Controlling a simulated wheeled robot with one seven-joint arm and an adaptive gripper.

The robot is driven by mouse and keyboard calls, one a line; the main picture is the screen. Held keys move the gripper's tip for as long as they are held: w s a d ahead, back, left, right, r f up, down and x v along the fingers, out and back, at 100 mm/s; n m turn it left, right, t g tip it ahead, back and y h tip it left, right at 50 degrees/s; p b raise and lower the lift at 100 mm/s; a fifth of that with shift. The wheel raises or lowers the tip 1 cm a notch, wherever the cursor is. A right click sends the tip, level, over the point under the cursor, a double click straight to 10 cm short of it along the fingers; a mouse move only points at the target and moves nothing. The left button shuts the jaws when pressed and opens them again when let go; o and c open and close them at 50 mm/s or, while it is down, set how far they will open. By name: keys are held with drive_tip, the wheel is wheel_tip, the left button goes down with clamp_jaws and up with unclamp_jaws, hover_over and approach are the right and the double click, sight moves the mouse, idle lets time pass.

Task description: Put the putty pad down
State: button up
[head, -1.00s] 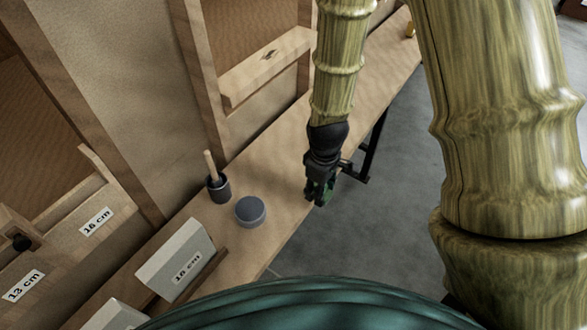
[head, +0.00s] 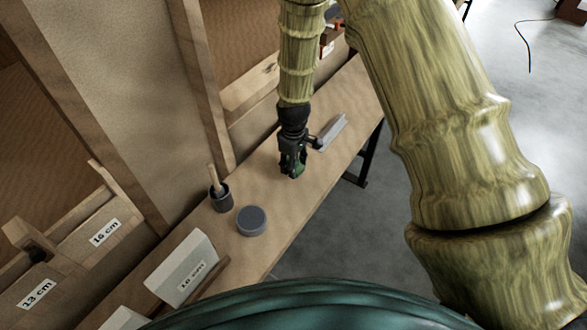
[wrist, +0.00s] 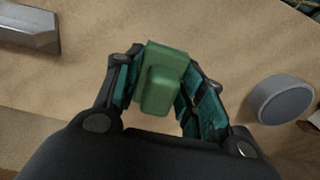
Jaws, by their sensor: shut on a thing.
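The putty pad (wrist: 165,80) is a green block with a raised, narrower part. My gripper (wrist: 160,85) is shut on it, with a finger on either side in the wrist view. In the head view my gripper (head: 291,172) points down over the wooden bench top, and only a little green shows between the dark fingers. The bench surface (wrist: 95,35) lies beyond the pad in the wrist view. I cannot tell whether the pad touches the bench.
A round grey tin (head: 251,220) stands nearer my body, beside a dark cup (head: 222,198) with a wooden handle in it. A grey bar (head: 331,131) lies just beyond my gripper. A labelled pale block (head: 183,268) stands at the near end. Bench between tin and gripper is clear.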

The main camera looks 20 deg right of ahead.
drive_tip(key=shift+f+p, duration=0.75)
drive_tip(key=shift+f, duration=1)
drive_tip(key=shift+f, duration=0.1)
drive_tip(key=o, duration=1.1)
drive_tip(key=shift+o, duration=0.2)
drive_tip(key=shift+r+b, duration=1.7)
drive_tip(key=shift+r, duration=4.4)
